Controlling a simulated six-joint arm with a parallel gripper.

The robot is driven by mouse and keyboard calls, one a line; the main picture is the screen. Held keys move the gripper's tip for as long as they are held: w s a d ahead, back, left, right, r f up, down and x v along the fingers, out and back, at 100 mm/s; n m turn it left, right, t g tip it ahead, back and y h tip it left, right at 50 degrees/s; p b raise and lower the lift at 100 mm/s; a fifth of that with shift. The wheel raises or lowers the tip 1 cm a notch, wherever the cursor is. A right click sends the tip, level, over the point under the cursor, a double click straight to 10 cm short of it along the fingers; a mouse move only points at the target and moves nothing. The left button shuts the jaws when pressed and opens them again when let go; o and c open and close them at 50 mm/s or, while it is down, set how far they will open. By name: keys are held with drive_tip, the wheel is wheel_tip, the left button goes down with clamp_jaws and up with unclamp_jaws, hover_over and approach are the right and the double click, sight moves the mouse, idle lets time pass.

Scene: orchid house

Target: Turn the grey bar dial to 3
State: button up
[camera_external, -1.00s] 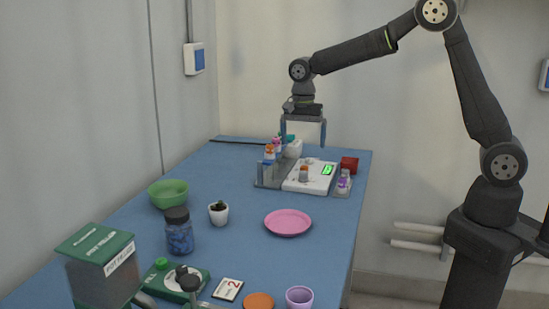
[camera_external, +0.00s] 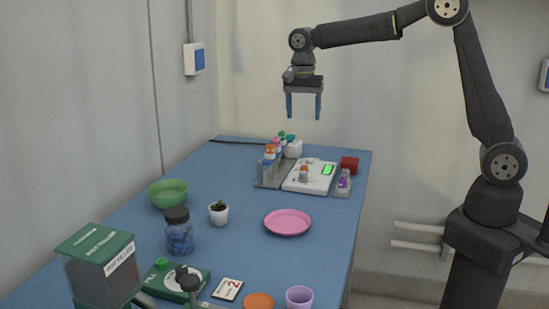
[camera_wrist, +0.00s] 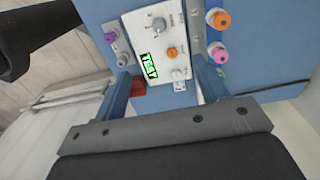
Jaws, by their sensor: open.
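A white panel (camera_external: 298,183) lies on the blue table; in the wrist view the panel (camera_wrist: 138,27) carries a grey dial (camera_wrist: 160,23) near its top edge, which looks like the grey bar dial. An orange knob (camera_wrist: 172,52), a small pale knob (camera_wrist: 178,74) and a lit green display (camera_wrist: 149,66) share the panel. The grey dial's marks are too small to read. My gripper (camera_external: 304,113) is open and empty, pointing down high above the panel and touching nothing. In the wrist view its blue fingers (camera_wrist: 160,78) straddle the panel's near end.
A pink plate (camera_external: 288,223) lies nearer the camera. The air around my gripper is clear.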

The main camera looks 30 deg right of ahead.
sight(304, 172)
drive_tip(key=c, duration=0.3)
drive_tip(key=shift+n, duration=0.3)
drive_tip(key=shift+c, duration=0.3)
drive_tip(key=f+n, duration=0.6)
drive_tip(key=n, duration=0.4)
drive_tip(key=f+n, duration=0.6)
drive_tip(key=n, duration=0.4)
drive_tip(key=f+n, duration=0.6)
drive_tip(key=n, duration=0.4)
drive_tip(key=shift+s+d+f+n, duration=0.2)
drive_tip(key=shift+s+f+n, duration=0.1)
drive_tip(key=shift+f+n, duration=0.1)
drive_tip(key=c, duration=1)
